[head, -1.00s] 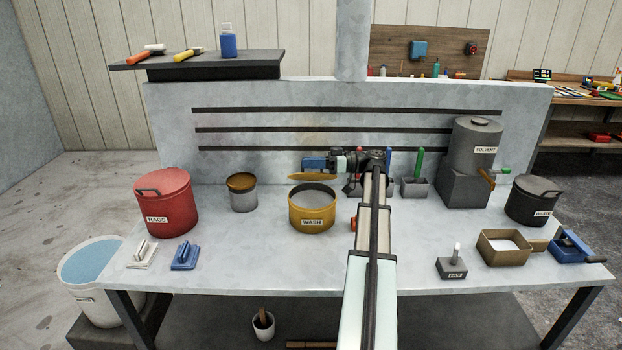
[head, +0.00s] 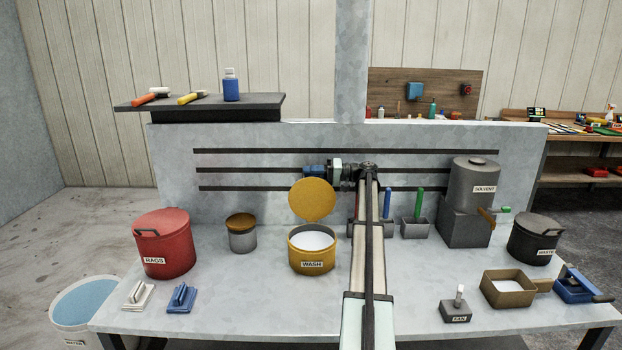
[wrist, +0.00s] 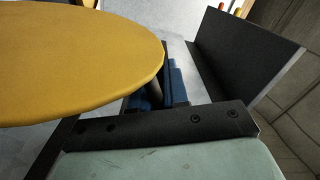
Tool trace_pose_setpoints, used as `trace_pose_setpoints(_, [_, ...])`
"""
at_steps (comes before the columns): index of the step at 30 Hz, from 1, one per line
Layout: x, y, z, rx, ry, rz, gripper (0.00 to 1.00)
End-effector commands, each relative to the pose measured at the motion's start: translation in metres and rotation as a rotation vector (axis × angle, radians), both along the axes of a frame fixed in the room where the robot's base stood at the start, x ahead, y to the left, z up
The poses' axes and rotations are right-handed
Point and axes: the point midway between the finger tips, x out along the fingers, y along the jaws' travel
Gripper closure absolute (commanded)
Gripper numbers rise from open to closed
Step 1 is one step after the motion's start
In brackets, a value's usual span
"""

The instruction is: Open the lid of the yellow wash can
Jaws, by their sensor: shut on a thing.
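The yellow wash can (head: 312,262), with a WASH label, stands on the bench with its top uncovered and a white surface inside. Its round yellow lid (head: 312,200) is raised steeply behind the can's rim, its flat face toward the head camera. Whether it joins the can at the back is unclear. My gripper (head: 315,171) is at the lid's upper edge, shut on the lid; its fingertips are partly hidden. In the wrist view the lid (wrist: 70,65) fills the left side, and blue finger parts show beside its edge.
A small grey tin (head: 242,238) and the red rags bin (head: 165,245) stand to the left. Grey holders with blue and green upright items (head: 415,228) and the solvent drum (head: 474,190) are to the right. The bench front is clear before the can.

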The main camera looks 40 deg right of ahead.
Motion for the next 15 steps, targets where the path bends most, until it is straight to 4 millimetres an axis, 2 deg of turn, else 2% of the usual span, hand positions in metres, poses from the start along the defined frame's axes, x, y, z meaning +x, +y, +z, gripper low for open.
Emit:
trace_pose_setpoints(1, [0.007,-0.007,-0.001,0.024,0.023,-0.001,1.0])
trace_pose_setpoints(6, [0.018,-0.019,-0.007,0.08,0.08,-0.001,1.0])
trace_pose_setpoints(15, [0.028,-0.028,-0.014,0.075,0.078,-0.001,1.0])
